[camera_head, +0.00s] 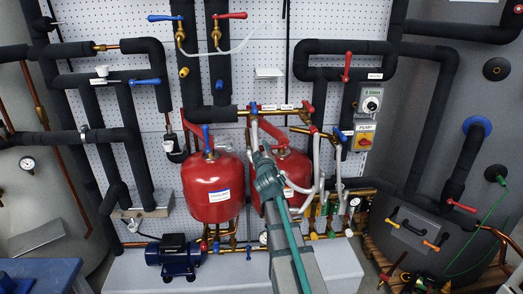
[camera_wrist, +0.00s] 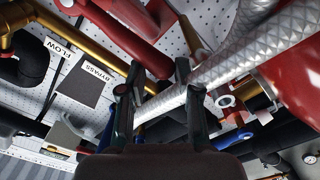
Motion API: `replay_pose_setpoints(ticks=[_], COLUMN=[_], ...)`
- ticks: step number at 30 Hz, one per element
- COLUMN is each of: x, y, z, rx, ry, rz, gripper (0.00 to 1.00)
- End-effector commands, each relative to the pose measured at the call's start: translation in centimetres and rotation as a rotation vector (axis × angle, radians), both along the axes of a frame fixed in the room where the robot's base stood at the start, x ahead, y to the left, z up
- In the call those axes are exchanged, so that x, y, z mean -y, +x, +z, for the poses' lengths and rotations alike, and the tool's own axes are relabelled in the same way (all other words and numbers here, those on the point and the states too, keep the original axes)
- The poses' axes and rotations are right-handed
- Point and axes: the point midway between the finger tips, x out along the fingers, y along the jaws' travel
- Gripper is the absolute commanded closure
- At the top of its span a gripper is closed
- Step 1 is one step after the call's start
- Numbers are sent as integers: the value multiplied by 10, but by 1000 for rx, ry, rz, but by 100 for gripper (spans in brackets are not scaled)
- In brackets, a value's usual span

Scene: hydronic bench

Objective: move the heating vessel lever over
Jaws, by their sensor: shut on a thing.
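My gripper (camera_head: 262,155) is at the top of the right red vessel (camera_head: 296,168) in the head view, with my arm covering much of it. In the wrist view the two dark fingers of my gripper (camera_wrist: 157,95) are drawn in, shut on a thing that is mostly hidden. Bits of a blue lever (camera_wrist: 105,137) show beside and between the fingers, so it appears to be the held lever; the exact contact cannot be seen. A silver braided hose (camera_wrist: 235,62) passes close by the fingers.
The left red vessel (camera_head: 211,188) has its own blue lever (camera_head: 206,135). Brass pipework with FLOW (camera_wrist: 57,48) and BYPASS (camera_wrist: 92,77) labels and a red bar (camera_wrist: 125,38) crowd the fingers. Grey hoses (camera_head: 318,180) hang to the right. A blue pump (camera_head: 174,252) stands lower left.

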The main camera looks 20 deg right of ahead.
Motion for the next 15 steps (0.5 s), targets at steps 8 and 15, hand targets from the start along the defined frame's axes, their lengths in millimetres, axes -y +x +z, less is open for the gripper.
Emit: replay_pose_setpoints(ticks=[8,15], x=[4,6], y=[-1,-2], z=[12,25], rx=[-8,-8], ry=[6,4], rz=[-7,-7], gripper=[88,92])
